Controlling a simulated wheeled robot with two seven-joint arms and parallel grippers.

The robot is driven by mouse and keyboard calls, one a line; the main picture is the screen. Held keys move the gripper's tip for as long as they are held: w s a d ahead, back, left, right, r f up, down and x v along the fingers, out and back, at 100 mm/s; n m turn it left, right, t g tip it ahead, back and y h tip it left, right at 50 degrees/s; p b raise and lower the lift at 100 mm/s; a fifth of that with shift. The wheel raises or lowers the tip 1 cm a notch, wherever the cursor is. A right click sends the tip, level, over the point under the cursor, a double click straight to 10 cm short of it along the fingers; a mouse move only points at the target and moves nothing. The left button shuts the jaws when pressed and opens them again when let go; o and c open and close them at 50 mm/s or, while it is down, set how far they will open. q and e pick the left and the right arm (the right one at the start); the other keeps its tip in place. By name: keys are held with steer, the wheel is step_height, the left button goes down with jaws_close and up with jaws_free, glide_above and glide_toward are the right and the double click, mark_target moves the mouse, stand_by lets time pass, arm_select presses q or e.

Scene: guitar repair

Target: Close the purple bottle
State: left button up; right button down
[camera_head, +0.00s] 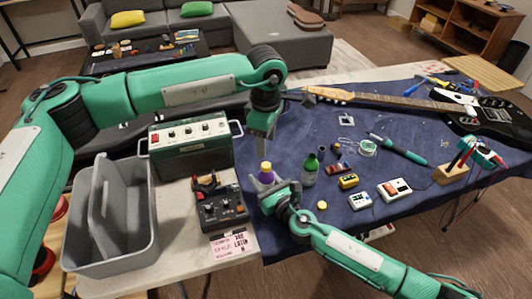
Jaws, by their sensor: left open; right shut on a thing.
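The purple bottle (266,177) stands near the left edge of the blue cloth, with a yellow part at its top. My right gripper (272,191) is shut on the bottle's lower body from the front. My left gripper (262,145) points down, open, just above the yellow top. I cannot tell whether its fingers touch the top or how firmly the yellow part sits. A small round yellow piece (321,205) lies on the cloth to the right of my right gripper.
A green bottle (309,170) stands close on the right. A black pedal box (221,205), a green amplifier (191,145) and a grey caddy (112,222) stand on the left. Yellow and white pedals (360,200), a soldering iron (402,149) and a guitar (487,118) lie rightward.

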arm_select(q)
step_height(320, 180, up, 4)
steer(key=shift+f, duration=0.15)
arm_select(e)
steer(key=c, duration=0.7)
jaws_free()
arm_select(q)
steer(key=shift+f+b, duration=0.7)
arm_select(e)
steer(key=v, duration=1.3)
steer(key=shift+s+d, duration=0.2)
steer(key=shift+s, duration=0.15)
steer(key=shift+f, duration=0.1)
